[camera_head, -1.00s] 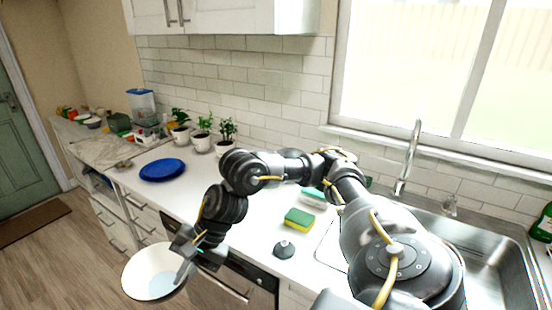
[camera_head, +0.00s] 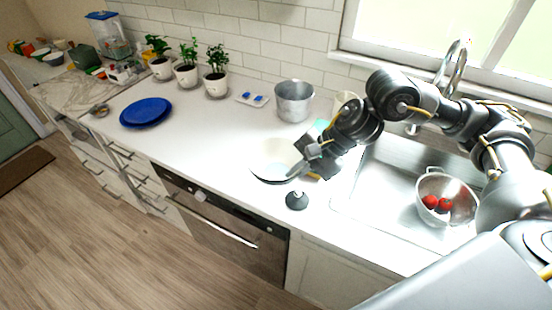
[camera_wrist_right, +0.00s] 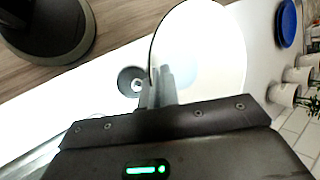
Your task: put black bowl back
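The bowl (camera_head: 273,158), white inside with a thin dark outer edge, is at the counter's middle, just left of the sink. My right gripper (camera_head: 297,169) is at its right rim with the fingers closed on it. In the right wrist view the bowl (camera_wrist_right: 205,50) fills the upper middle, and the fingers (camera_wrist_right: 163,85) pinch its near edge. I cannot tell whether the bowl touches the counter or is held just above it. Its outside is mostly hidden. My left gripper is not in view.
A dark knob-like object (camera_head: 297,200) stands in front of the bowl. A metal pot (camera_head: 294,100) is behind it. A colander (camera_head: 447,197) with red fruit sits in the sink. Blue plates (camera_head: 146,112) and potted plants (camera_head: 187,70) are left. Small bowls (camera_head: 41,54) stand far left.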

